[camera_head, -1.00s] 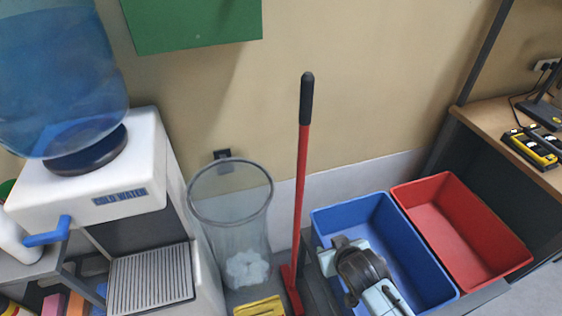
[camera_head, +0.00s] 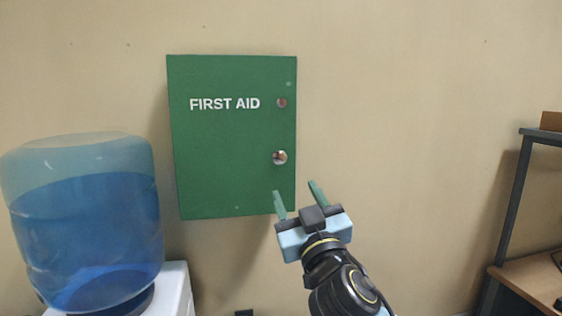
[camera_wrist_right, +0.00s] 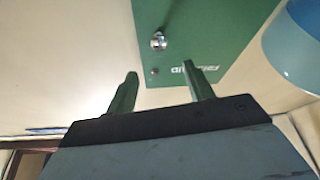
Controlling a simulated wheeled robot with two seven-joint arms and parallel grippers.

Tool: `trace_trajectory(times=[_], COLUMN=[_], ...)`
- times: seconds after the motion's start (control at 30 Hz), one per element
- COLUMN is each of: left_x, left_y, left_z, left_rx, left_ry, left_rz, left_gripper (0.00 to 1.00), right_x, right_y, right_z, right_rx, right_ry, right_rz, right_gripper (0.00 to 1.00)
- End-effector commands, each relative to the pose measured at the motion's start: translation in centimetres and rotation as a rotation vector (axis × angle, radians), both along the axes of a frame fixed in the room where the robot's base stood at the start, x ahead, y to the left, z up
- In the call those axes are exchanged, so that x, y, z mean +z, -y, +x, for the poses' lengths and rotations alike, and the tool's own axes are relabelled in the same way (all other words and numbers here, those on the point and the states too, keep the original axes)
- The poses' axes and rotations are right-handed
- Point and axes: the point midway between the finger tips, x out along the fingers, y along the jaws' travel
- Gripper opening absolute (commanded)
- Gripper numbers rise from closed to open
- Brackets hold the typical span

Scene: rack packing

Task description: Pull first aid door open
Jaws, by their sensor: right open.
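The green first aid cabinet (camera_head: 225,150) hangs on the wall with its door closed. White letters read FIRST AID. A silver knob (camera_head: 280,157) sits near the door's right edge, below a small round red-brown spot (camera_head: 282,103). My right gripper (camera_head: 298,190) is open and empty, below the knob near the cabinet's lower right corner. In the right wrist view, the open green fingers (camera_wrist_right: 162,88) point toward the cabinet door (camera_wrist_right: 215,30), and the knob (camera_wrist_right: 158,41) shows beyond and between them, apart from both. My left gripper is not in view.
A blue water bottle (camera_head: 85,225) stands on the white dispenser (camera_head: 175,290) at lower left. A dark-framed desk (camera_head: 530,285) stands at the right edge. The wall right of the cabinet is bare.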

Motion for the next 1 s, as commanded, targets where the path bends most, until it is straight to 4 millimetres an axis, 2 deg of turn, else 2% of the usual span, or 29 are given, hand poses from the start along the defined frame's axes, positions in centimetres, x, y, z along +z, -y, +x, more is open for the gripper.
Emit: trace_trajectory(times=[0.3, 0.53, 0.73, 1.0], left_x=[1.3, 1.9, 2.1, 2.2], left_y=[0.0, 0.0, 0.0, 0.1], left_z=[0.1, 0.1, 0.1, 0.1], left_rx=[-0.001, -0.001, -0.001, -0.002], left_ry=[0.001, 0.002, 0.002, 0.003], left_rz=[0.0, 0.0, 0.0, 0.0], left_gripper=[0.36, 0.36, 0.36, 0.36], right_x=[2.4, 3.6, 4.2, 4.3], right_y=[-1.5, -2.4, -2.9, -3.0], right_z=[5.1, 8.2, 9.7, 10.3], right_rx=[-0.004, -0.004, -0.003, -0.003], right_ry=[-0.001, -0.002, -0.001, -0.002], right_rz=[-0.003, -0.003, -0.001, -0.001], right_gripper=[0.52, 0.52, 0.52, 0.52])
